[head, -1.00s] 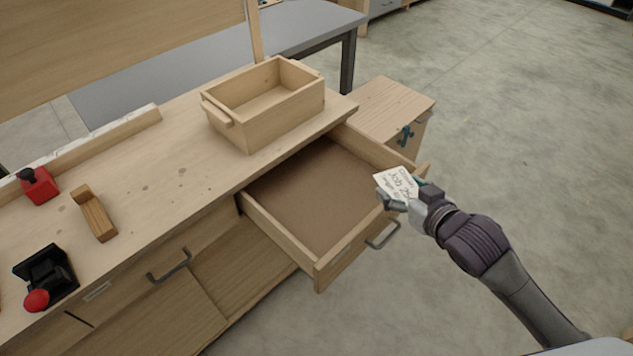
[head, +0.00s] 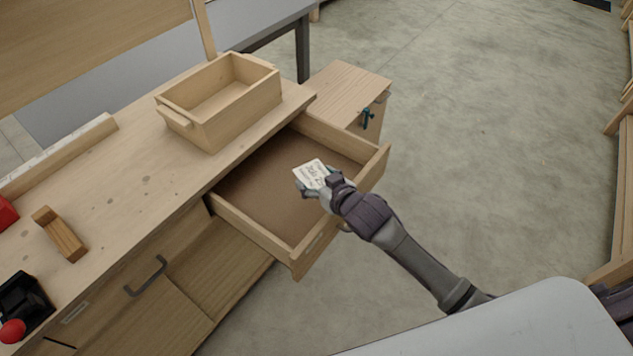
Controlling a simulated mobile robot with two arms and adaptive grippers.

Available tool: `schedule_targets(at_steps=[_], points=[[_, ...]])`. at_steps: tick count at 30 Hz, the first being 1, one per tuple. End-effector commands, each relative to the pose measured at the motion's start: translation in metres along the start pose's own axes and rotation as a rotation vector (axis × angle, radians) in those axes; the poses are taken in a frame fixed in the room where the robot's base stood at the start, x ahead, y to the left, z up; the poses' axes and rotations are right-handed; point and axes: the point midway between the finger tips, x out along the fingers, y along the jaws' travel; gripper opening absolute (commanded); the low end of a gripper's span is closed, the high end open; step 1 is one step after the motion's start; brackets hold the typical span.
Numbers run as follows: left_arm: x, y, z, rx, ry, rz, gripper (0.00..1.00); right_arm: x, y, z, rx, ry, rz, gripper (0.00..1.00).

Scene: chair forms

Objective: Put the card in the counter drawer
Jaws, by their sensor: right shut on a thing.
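The white card (head: 311,174) with dark writing shows in the head view, held by my right gripper (head: 307,187). My right gripper is shut on the card's near edge. Card and gripper are in front of the open counter drawer (head: 265,195), over its interior as seen from here. The exact height above the drawer floor is hard to tell. The drawer is pulled out from the counter, with a brown floor that looks empty where visible. My arm hides part of its front. My left gripper is not in view.
On the wooden counter (head: 130,190) stand an open wooden box (head: 222,118), a small wooden block tool (head: 60,235) and a black device with a red knob (head: 22,305). A lower wooden cabinet (head: 345,88) stands behind the drawer. The floor at right is clear.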

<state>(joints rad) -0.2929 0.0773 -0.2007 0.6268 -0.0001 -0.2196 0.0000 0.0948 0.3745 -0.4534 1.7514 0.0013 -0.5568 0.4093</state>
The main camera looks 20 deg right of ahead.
Motion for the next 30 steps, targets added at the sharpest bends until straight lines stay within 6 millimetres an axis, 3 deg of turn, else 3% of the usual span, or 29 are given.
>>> schedule_targets(at_steps=[4,27,28,30], points=[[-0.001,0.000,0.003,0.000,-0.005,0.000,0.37,0.006,-0.001,0.014,0.002,0.000,-0.001,0.61],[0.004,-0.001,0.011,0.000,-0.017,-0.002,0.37,0.011,0.000,0.025,0.000,0.001,0.000,0.61],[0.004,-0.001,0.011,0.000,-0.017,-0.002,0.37,0.011,0.000,0.025,0.000,0.001,0.000,0.81],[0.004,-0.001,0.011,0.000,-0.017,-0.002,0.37,0.011,0.000,0.025,0.000,0.001,-0.001,0.93]])
